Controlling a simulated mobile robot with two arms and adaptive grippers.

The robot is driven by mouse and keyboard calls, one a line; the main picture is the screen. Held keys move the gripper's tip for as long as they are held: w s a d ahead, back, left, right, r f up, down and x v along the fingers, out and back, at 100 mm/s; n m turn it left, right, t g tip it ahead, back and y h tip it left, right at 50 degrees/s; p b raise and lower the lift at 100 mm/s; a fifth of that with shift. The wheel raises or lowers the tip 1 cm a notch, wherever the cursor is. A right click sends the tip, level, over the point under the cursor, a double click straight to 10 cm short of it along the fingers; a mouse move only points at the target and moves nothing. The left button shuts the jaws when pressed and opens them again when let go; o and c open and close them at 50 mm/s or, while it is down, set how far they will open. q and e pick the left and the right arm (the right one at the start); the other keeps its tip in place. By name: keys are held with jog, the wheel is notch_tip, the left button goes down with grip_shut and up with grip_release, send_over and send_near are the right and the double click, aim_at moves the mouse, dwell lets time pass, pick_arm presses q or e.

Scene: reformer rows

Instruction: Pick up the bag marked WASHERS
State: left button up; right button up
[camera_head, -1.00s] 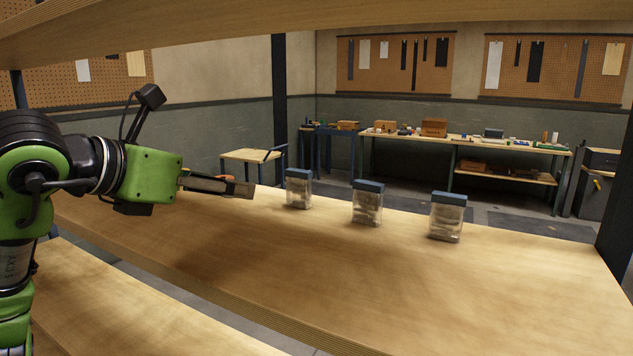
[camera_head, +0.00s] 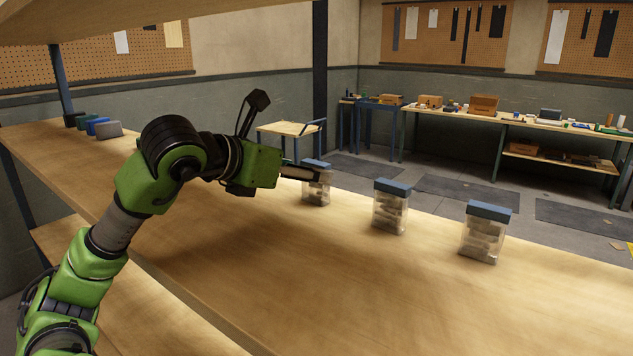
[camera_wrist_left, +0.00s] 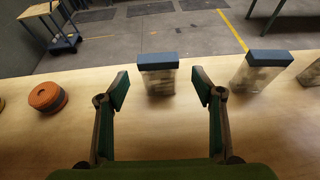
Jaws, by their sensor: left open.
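Three clear bags with blue tops stand in a row on the wooden shelf: a left bag (camera_head: 317,186), a middle bag (camera_head: 389,208) and a right bag (camera_head: 484,234). I can read no marking on any of them, so I cannot tell which is WASHERS. My left gripper (camera_head: 300,173) points at the left bag. In the left wrist view the open fingers (camera_wrist_left: 160,88) are spread to either side of a bag (camera_wrist_left: 158,78), which stands just beyond the tips, apart from them. My right gripper is in neither view.
An orange-brown round stack (camera_wrist_left: 47,97) sits on the shelf left of the gripper. Several dark and blue items (camera_head: 98,127) stand at the shelf's far left. Another shelf board (camera_head: 100,20) hangs overhead. The shelf front is clear.

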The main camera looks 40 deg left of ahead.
pick_arm(q)
jog(key=shift+w, duration=0.2)
jog(key=p+x, duration=0.3)
jog(key=x, duration=0.1)
jog(key=shift+w+a, duration=0.1)
jog(key=shift+w, duration=0.05)
jog(key=shift+w+f, duration=0.1)
jog(key=shift+w, duration=0.1)
jog(key=c, duration=1.3)
